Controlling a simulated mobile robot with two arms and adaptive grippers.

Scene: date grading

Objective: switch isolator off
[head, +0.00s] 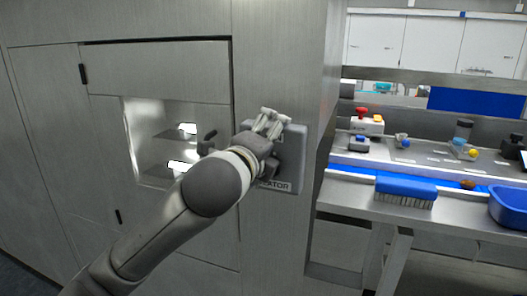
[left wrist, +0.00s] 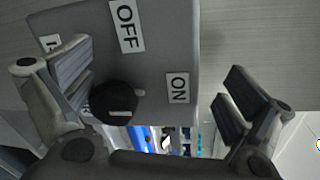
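The isolator is a grey box (head: 294,150) on the steel cabinet wall, partly hidden in the head view by my left gripper (head: 270,122). A label at its bottom ends in "TOR". In the left wrist view, the box face (left wrist: 160,60) carries an OFF label (left wrist: 127,25) and an ON label (left wrist: 178,88). My right gripper is not in view.
A cabinet recess (head: 150,120) with lit shelves and a dark handle lies left of the isolator. To the right, a steel bench holds a blue brush (head: 405,186), a blue tray (head: 510,207) and a red-button box (head: 367,122).

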